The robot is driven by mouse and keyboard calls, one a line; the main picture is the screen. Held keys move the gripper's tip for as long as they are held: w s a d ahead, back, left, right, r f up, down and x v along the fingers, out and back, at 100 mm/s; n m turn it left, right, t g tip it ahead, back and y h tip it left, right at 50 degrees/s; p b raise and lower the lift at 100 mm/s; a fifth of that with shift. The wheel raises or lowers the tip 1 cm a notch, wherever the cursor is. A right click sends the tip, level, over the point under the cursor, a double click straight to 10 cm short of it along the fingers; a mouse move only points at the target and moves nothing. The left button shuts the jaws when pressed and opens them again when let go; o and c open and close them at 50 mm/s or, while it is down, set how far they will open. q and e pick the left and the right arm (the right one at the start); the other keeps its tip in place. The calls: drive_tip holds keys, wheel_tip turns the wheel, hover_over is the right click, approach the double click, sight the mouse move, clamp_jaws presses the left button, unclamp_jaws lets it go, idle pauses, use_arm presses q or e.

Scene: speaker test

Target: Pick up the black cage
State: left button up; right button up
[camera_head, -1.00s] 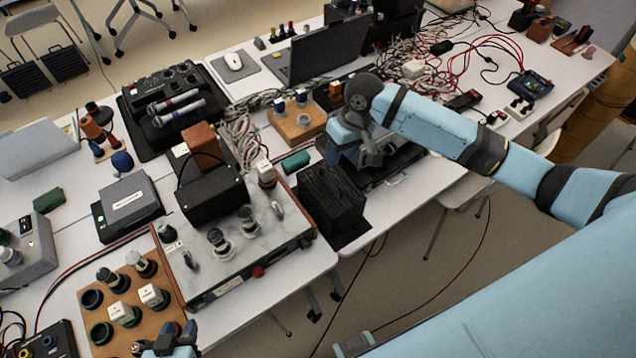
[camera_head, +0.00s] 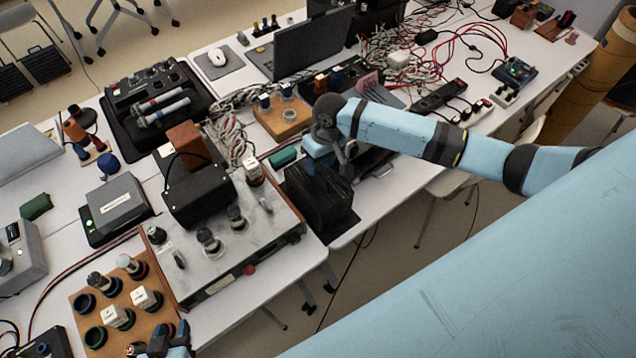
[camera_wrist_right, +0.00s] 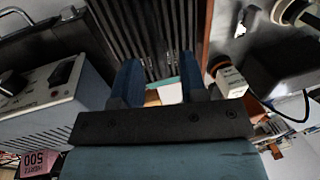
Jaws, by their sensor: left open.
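The black cage (camera_head: 322,206) is a dark, slatted box on the front edge of the white table, just right of the marble-topped unit. My right gripper (camera_head: 318,163) is at the cage's upper back side in the head view, partly hidden by its own wrist. In the right wrist view, the cage's slatted face (camera_wrist_right: 150,28) lies just beyond the fingers. The right gripper (camera_wrist_right: 158,75) shows a clear gap between its two blue fingers; contact with the cage cannot be told. My left gripper (camera_head: 166,338) is open at the bottom edge, beside the wooden socket board.
The marble-topped unit (camera_head: 225,250) with knobs and a black box (camera_head: 198,195) stands close left of the cage. A green block (camera_head: 283,157) and a wooden block with posts (camera_head: 282,120) sit behind it. Cables, a laptop (camera_head: 312,48) and power strips crowd the back.

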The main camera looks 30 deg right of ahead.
drive_tip(key=shift+a+f, duration=0.15)
drive_tip(key=shift+f, duration=0.85)
drive_tip(key=shift+a+f, duration=0.15)
drive_tip(key=shift+f, duration=0.8)
clamp_jaws()
drive_tip(key=shift+w, duration=0.1)
drive_tip(key=shift+r, duration=0.15)
wheel_tip(320, 180, up, 20)
drive_tip(key=b, duration=0.1)
